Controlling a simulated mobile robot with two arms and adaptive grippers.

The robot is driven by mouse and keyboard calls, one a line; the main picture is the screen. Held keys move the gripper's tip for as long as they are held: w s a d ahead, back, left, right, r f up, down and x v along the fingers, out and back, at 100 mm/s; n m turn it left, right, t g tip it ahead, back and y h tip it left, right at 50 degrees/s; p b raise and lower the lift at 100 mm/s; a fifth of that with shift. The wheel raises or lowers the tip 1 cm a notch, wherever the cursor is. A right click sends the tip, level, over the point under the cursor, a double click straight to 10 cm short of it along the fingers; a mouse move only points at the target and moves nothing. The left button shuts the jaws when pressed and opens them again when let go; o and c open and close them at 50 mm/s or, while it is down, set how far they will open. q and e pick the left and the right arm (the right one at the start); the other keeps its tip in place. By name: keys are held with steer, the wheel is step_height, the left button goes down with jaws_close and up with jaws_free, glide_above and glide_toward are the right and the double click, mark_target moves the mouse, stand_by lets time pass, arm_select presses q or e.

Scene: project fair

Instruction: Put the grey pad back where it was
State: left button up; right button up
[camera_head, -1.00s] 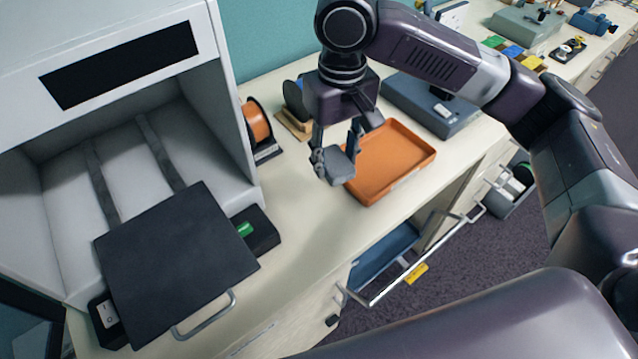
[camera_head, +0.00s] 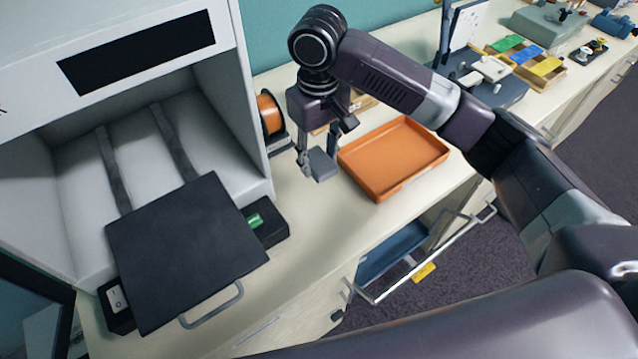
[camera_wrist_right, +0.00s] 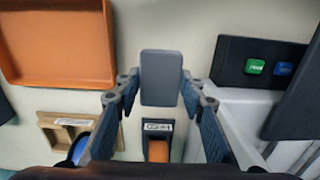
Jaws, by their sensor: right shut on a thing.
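The grey pad (camera_head: 322,164) is a small flat rectangular block. My right gripper (camera_head: 318,160) is shut on it and holds it over the pale counter, just left of the orange tray. In the right wrist view the pad (camera_wrist_right: 161,78) shows between the two fingers, its broad face to the camera. I cannot tell how high it is above the counter. My left gripper is not in view.
The orange tray (camera_head: 395,158) looks empty. An orange spool (camera_head: 269,115) stands behind the gripper. Left are a white open-fronted machine (camera_head: 250,95), a black plate (camera_head: 185,250) with a handle and a black button box (camera_head: 272,230). A drawer (camera_head: 395,250) is open below.

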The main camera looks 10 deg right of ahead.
mark_target(319, 194)
step_height(319, 194, down, 10)
steer(key=shift+r+p, duration=0.15)
steer(key=shift+p, duration=0.4)
steer(key=o, duration=1.1)
step_height(319, 194, up, 12)
steer(key=shift+r+b, duration=0.1)
steer(key=shift+b, duration=1)
